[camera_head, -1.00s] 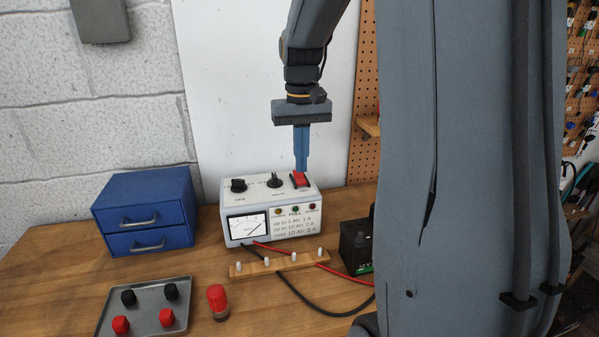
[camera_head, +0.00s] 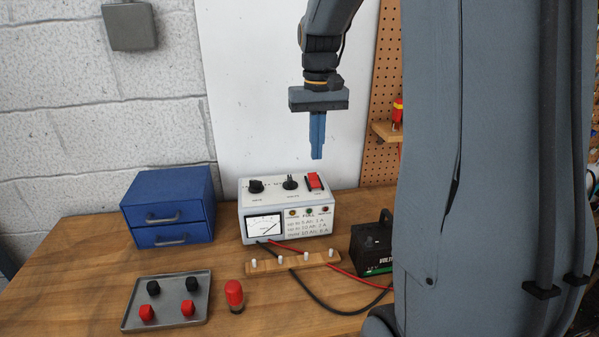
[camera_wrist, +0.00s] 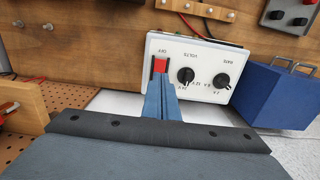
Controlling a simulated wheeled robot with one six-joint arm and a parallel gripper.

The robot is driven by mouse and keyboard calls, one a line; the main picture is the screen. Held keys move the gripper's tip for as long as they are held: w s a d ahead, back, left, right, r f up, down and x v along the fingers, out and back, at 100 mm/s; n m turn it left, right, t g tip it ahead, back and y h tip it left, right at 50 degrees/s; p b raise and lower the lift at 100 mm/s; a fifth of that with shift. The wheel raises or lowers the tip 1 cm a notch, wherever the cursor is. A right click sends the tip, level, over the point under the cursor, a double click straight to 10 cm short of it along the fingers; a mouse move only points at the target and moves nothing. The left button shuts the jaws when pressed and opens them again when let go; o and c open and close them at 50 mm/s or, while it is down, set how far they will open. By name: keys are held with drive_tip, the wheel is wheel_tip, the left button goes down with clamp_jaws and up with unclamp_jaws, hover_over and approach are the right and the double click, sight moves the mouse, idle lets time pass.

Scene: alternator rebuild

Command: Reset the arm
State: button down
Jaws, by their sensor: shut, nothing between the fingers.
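My gripper (camera_head: 317,156) hangs above the white charger (camera_head: 288,212) with its blue fingers pointing down. The fingers are together, with nothing between them. A gap shows between the fingertips and the charger's top in the head view. The charger has a red switch (camera_head: 314,182), two black knobs and a meter on its front. In the wrist view, my gripper (camera_wrist: 160,82) appears in front of the charger (camera_wrist: 208,55), with the fingertips overlapping the area by the red switch (camera_wrist: 160,65), near the word OFF.
A blue drawer box (camera_head: 168,206) stands left of the charger. Open bench lies at far left.

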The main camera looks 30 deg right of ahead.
drive_tip(key=s+a+f+n+t, duration=0.1)
drive_tip(key=s+a+f+n, duration=0.2)
drive_tip(key=s+a+f, duration=1)
drive_tip(key=shift+s+a, duration=1.05)
drive_tip(key=shift+s, duration=0.05)
drive_tip(key=shift+f, duration=0.1)
